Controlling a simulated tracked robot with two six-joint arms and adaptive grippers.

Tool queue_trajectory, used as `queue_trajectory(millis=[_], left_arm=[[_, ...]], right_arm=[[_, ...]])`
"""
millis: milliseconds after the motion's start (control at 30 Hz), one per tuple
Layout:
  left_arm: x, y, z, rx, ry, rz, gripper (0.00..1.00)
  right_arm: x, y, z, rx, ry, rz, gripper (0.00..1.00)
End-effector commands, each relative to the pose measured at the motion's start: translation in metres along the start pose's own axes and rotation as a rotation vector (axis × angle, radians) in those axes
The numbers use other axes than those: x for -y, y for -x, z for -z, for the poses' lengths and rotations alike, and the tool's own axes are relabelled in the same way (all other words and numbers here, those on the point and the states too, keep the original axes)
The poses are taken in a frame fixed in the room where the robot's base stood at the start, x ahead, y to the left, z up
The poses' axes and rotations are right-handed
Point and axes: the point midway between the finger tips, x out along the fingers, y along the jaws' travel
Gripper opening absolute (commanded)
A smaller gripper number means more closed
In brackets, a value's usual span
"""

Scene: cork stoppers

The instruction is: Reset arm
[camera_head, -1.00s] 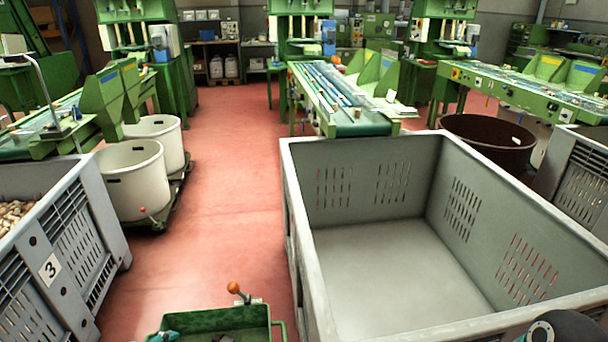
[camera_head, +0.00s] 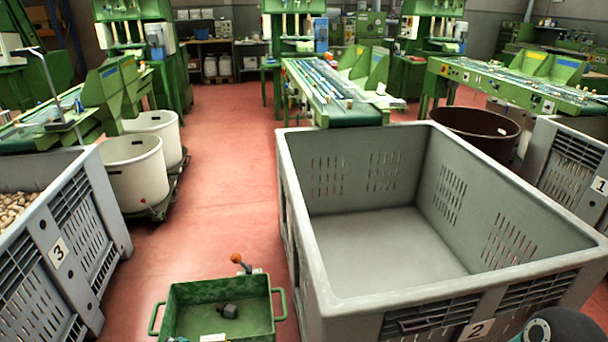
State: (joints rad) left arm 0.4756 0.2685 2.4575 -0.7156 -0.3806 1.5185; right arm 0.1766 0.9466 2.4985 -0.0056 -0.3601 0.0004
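No gripper fingers show clearly in the head view. A dark rounded part of my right arm (camera_head: 560,326) shows at the bottom right edge, in front of the grey crate marked 2. A small teal part (camera_head: 178,339) is cut off at the bottom edge by the green tray; I cannot tell what it is. Cork stoppers (camera_head: 14,208) fill the grey crate marked 3 (camera_head: 72,240) at the left. The large grey crate marked 2 (camera_head: 330,296) stands at the right and is empty inside.
A green tray (camera_head: 277,305) with handles holds a small dark object (camera_head: 228,311). White tubs (camera_head: 137,172) stand on a low cart. A brown tub (camera_head: 478,126) and crate 1 (camera_head: 574,165) are at the right.

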Motion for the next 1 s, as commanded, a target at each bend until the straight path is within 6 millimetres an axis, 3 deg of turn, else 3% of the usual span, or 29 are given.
queue_trajectory(millis=[267, 367, 467, 600, 733, 833, 1000], left_arm=[[0.049, -0.055, -0.053, 0.128, 0.010, 0.095, 0.51], [0.077, -0.079, -0.078, 0.181, 0.008, 0.152, 0.51], [0.116, -0.104, -0.110, 0.245, -0.033, 0.228, 0.51], [0.197, -0.138, -0.165, 0.369, -0.223, 0.370, 0.51], [0.248, -0.142, -0.191, 0.464, -0.458, 0.449, 0.51], [0.264, -0.139, -0.195, 0.508, -0.602, 0.467, 0.51], [0.269, -0.136, -0.189, 0.548, -0.815, 0.448, 0.51]], right_arm=[[-0.009, -0.026, 0.000, 0.001, 0.000, 0.000, 0.60], [-0.013, -0.037, 0.000, 0.000, 0.000, 0.000, 0.60], [-0.019, -0.052, 0.000, 0.000, 0.000, 0.000, 0.60], [-0.027, -0.076, 0.000, 0.001, 0.000, 0.000, 0.60], [-0.030, -0.082, 0.000, 0.001, 0.000, 0.000, 0.60], [-0.029, -0.081, 0.000, 0.000, 0.000, 0.000, 0.60], [-0.029, -0.080, 0.000, 0.000, 0.000, 0.000, 0.60]])
